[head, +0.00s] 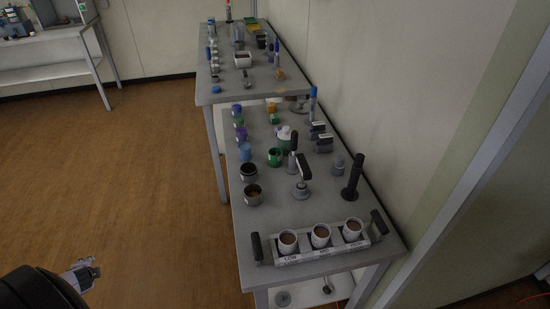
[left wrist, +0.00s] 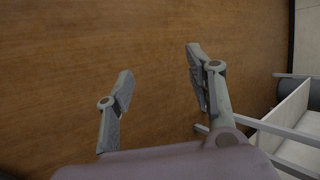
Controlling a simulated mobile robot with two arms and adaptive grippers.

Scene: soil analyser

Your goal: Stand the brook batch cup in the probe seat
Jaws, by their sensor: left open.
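Three white cups with brown contents stand in a grey carrier (head: 326,257) at the near end of the bench: a left cup (head: 288,241), a middle cup (head: 321,236) and a right cup (head: 353,230).
The near bench (head: 225,227) holds several jars along its left edge and a black upright post (head: 352,178) near the wall. A far bench (head: 208,92) carries more items. The floor left of the benches is clear.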

